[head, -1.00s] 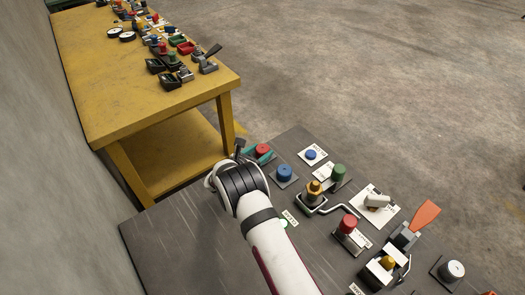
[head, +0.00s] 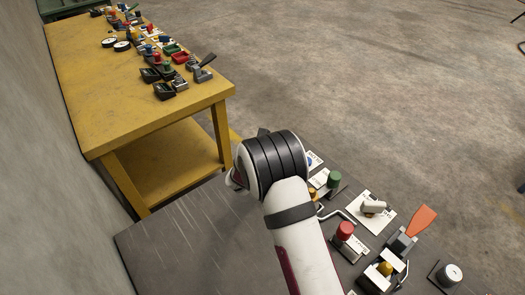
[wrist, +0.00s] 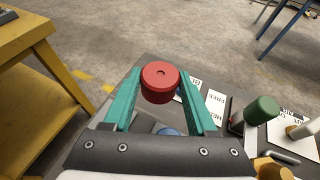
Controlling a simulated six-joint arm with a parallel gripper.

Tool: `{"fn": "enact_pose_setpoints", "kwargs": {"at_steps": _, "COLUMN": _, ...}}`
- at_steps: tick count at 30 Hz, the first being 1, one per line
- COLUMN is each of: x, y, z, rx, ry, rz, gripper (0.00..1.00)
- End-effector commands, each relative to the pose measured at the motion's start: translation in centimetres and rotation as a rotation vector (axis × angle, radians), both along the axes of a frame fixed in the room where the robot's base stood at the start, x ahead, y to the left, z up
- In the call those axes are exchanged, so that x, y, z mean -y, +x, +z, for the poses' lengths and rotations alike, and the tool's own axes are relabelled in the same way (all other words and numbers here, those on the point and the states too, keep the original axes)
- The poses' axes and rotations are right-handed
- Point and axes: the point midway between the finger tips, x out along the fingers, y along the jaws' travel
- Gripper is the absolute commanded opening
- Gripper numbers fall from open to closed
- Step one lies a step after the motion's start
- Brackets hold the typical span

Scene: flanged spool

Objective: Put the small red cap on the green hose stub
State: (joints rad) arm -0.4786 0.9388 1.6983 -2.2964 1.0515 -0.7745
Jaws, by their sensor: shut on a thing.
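The small red cap (wrist: 160,82) is between the two teal fingers of my gripper (wrist: 158,76) in the wrist view, which are shut on it. It is held clear above the dark panel. The green hose stub (wrist: 262,111) stands to the right of the gripper in the wrist view, apart from the cap, its green top bare. It also shows in the head view (head: 334,179), just right of my arm. In the head view my arm hides the gripper and the cap.
A blue part (wrist: 168,131) lies partly hidden below the gripper. Near the stub are a brass-coloured fitting (wrist: 272,169), a white lever (head: 374,207) and a red knob (head: 345,231). A yellow table (head: 120,130) with many small parts stands to the left.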

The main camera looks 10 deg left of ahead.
Motion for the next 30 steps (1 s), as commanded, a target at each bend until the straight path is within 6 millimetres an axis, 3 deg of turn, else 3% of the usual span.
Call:
{"fn": "enact_pose_setpoints", "kwargs": {"at_steps": 7, "x": 3.7, "y": -1.1, "z": 2.5, "rx": 0.001, "ry": 0.001, "rz": -0.01, "gripper": 0.05}}
{"fn": "enact_pose_setpoints", "kwargs": {"at_steps": 11, "x": 6.3, "y": -3.3, "z": 5.1, "rx": 0.006, "ry": 0.004, "rz": -0.07, "gripper": 0.05}}
{"fn": "enact_pose_setpoints", "kwargs": {"at_steps": 18, "x": 13.5, "y": -11.9, "z": 10.8, "rx": 0.009, "ry": 0.005, "rz": -0.26, "gripper": 0.05}}
{"fn": "enact_pose_setpoints", "kwargs": {"at_steps": 22, "x": 16.7, "y": -16.6, "z": 12.4, "rx": 0.005, "ry": 0.004, "rz": -0.348, "gripper": 0.05}}
{"fn": "enact_pose_setpoints", "kwargs": {"at_steps": 26, "x": 18.1, "y": -18.9, "z": 12.9, "rx": 0.0, "ry": 0.001, "rz": -0.389, "gripper": 0.05}}
{"fn": "enact_pose_setpoints", "kwargs": {"at_steps": 30, "x": 15.7, "y": -18.1, "z": 11.2, "rx": -0.005, "ry": -0.003, "rz": -0.392, "gripper": 0.05}}
